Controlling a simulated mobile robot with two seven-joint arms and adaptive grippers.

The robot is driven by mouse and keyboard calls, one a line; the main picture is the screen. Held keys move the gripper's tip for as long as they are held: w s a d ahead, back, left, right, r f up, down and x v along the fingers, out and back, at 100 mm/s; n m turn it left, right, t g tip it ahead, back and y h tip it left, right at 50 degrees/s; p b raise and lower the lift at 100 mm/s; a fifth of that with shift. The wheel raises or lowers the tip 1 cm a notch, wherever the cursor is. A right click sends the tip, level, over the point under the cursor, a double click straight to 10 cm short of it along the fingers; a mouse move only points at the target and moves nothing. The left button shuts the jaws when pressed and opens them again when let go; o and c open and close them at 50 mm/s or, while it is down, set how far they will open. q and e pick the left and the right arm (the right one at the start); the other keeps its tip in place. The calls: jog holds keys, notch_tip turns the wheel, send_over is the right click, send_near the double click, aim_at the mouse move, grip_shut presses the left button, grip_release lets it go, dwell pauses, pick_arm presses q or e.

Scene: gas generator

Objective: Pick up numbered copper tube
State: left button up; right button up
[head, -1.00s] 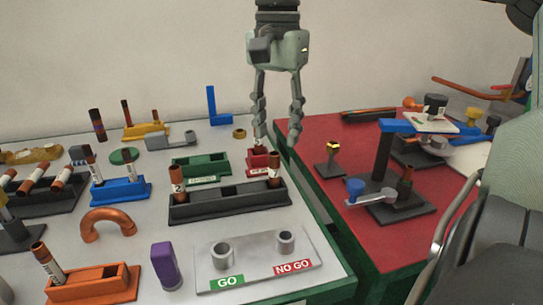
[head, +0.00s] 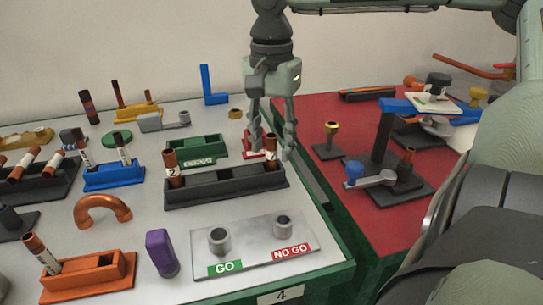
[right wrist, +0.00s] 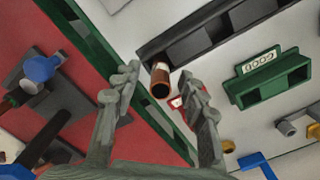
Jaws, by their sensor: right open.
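A black rack (head: 225,189) stands on the grey table with a copper tube at each end. The left tube (head: 171,168) has a white label that reads 2. The right tube (head: 271,152) is upright, its label partly hidden by my right gripper. My right gripper (head: 271,153) points down, open and empty, with its fingers around or just above this right tube. In the right wrist view, the tube's open end (right wrist: 160,88) lies between the two spread fingers (right wrist: 160,90). I cannot tell whether a finger touches it. My left gripper is out of view.
A green GOOD rack (head: 195,150) and a small red rack (head: 259,146) are close behind. A GO / NO GO plate (head: 250,246) lies in front. Blue (head: 114,176) and orange (head: 88,278) racks stand left. A red table (head: 325,177) with a lever fixture is on the right.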

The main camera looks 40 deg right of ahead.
jog(key=shift+c, duration=0.8)
grip_shut()
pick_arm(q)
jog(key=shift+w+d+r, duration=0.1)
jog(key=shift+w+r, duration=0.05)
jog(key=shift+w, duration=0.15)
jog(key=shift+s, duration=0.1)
pick_arm(e)
jog(key=shift+r, duration=0.15)
